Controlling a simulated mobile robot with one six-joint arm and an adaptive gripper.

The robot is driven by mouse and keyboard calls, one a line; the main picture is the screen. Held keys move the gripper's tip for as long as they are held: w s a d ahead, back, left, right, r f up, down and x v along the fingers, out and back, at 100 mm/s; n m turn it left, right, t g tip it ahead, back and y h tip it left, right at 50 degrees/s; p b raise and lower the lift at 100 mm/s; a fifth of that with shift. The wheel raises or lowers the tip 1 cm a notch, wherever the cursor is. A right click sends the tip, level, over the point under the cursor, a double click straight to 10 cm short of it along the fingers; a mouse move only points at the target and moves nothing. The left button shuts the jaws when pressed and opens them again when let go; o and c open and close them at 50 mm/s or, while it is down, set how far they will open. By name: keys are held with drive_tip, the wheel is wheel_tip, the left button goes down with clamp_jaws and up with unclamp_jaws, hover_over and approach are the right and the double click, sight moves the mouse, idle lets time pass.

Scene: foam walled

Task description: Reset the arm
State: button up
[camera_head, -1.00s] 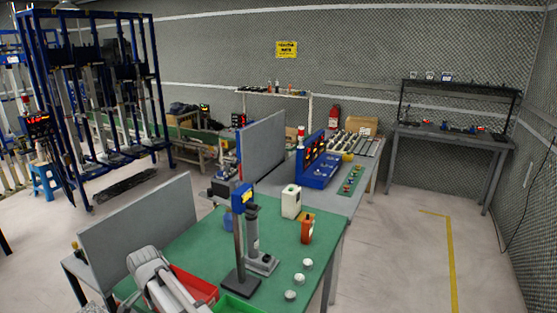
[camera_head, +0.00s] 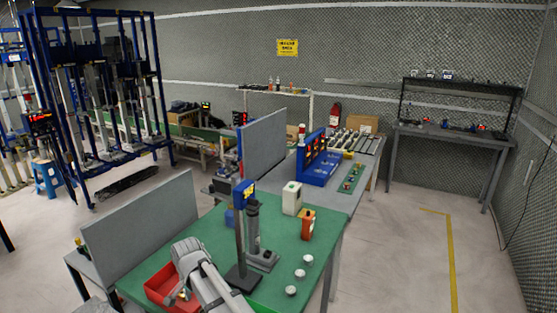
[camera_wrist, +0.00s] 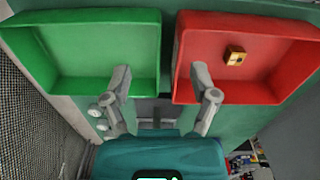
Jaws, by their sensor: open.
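My arm (camera_head: 203,277) reaches over the front of the green-topped table in the head view; my gripper's fingers cannot be made out there. In the wrist view my gripper (camera_wrist: 160,82) is open, its two grey fingers spread wide with nothing between them. The fingertips overlap the near edges of a green bin (camera_wrist: 100,88) on the left and a red bin (camera_wrist: 240,98) on the right. A small gold block with a dark centre (camera_wrist: 234,55) lies in the red bin. The red bin (camera_head: 158,288) is partly behind my arm in the head view.
A dark post stand with a blue head (camera_head: 242,190) rises right beside my arm. A white box (camera_head: 292,198), an orange device (camera_head: 308,225) and several white round pieces (camera_head: 300,273) stand to its right. A grey panel (camera_head: 140,225) borders the table's left. Floor at right is clear.

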drive_tip(key=s+d+n, duration=0.2)
drive_tip(key=s+d, duration=0.1)
drive_tip(key=d, duration=1.7)
drive_tip(key=s+d+n, duration=0.2)
drive_tip(key=s+d, duration=0.1)
drive_tip(key=d, duration=1.8)
drive_tip(key=shift+d, duration=0.15)
drive_tip(key=shift+w, duration=0.1)
